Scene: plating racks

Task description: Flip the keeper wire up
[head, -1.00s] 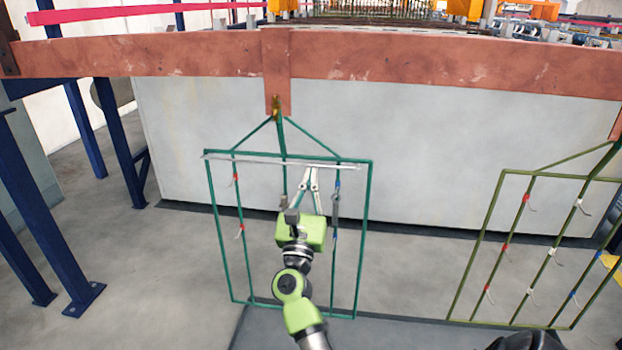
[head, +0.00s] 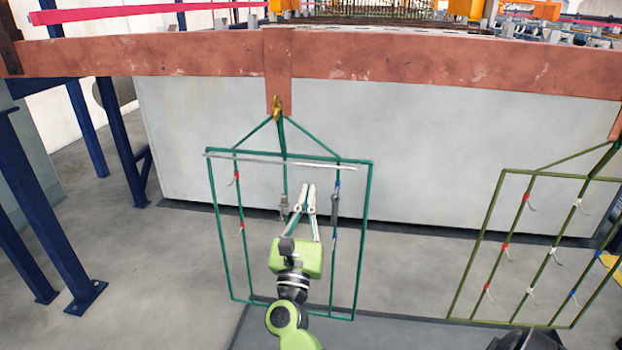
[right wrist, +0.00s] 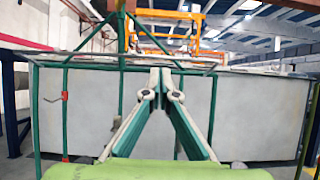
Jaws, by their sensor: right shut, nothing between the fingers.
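The green rack (head: 366,240) hangs by a hook (head: 277,104) from the copper-coloured bar. A thin pale wire (head: 255,157), which looks like the keeper wire, lies across the rack's top bar and sticks out past its left corner. My right gripper (head: 308,187) is shut and empty. In the head view its tips show below the wire, between the rack's middle and right uprights, apart from the wire. In the right wrist view the shut fingertips (right wrist: 160,74) meet at the centre, with the rack's left upright (right wrist: 65,115) to their left. My left gripper is not in view.
The copper-coloured bar (head: 440,72) spans the scene above a pale tank wall (head: 430,150). Red-tipped and blue-tipped hooks sit on the rack's uprights. A second, olive green rack (head: 475,250) hangs at the right. Blue posts (head: 45,215) stand at the left. Floor between the racks is clear.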

